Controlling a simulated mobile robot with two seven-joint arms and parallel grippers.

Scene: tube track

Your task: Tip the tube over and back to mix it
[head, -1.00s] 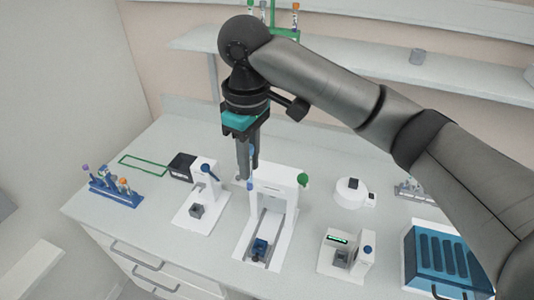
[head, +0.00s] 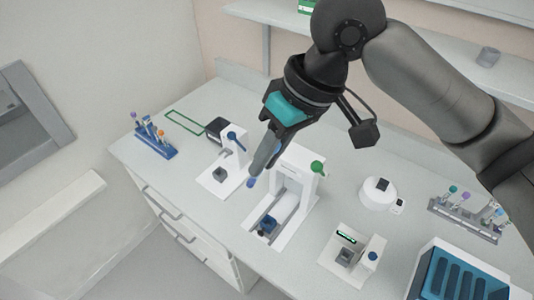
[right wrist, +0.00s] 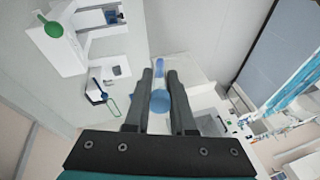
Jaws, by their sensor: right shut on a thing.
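My right gripper (head: 256,172) is shut on a tube with blue ends (head: 251,182), held in the air above the bench. Only one blue end shows below the fingertips in the head view; the fingers hide most of the tube. In the right wrist view, the tube (right wrist: 159,99) sits between the two fingers, with a round blue end near the palm and a smaller blue part beyond. The gripper leans, with its fingers pointing down and to the left in the head view. My left gripper is not in view.
Below stands a white device (head: 309,170) with a green knob. A blue-levered device (head: 225,160) is left of it, a display device (head: 350,255) right. Tube racks (head: 158,147) (head: 463,218) stand at both sides, a blue tray (head: 432,262) at lower right. Air around the gripper looks clear.

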